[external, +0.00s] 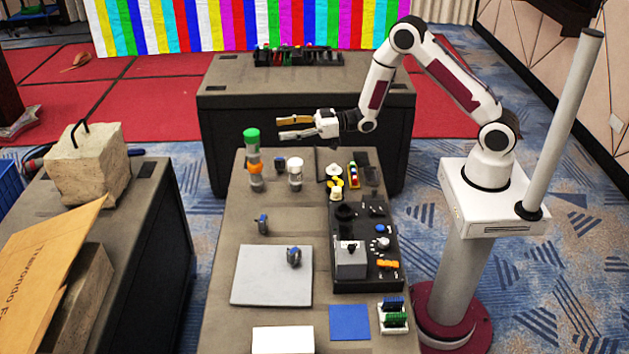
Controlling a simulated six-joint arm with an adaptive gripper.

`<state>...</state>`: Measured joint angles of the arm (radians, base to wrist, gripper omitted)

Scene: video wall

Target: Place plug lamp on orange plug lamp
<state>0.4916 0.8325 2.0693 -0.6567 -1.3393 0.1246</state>
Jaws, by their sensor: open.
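A green-capped plug lamp (251,138) with a pale lower body is at the far left part of the middle table. Directly below it is the orange plug lamp (255,181), and the two look stacked in a slightly uneven column. Whether they are fully seated cannot be told. A white plug lamp (295,172) stands upright to the right of the column. My gripper (296,127) is open and empty, its fingers pointing left. In the picture it is right of the green cap and above the white lamp, apart from both.
A black panel with knobs (378,262) lies on the right of the table. A grey square plate (272,275), blue pad (349,323) and white pad (283,340) lie nearer. Small dark parts lie around. A dark bench (312,85) stands behind.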

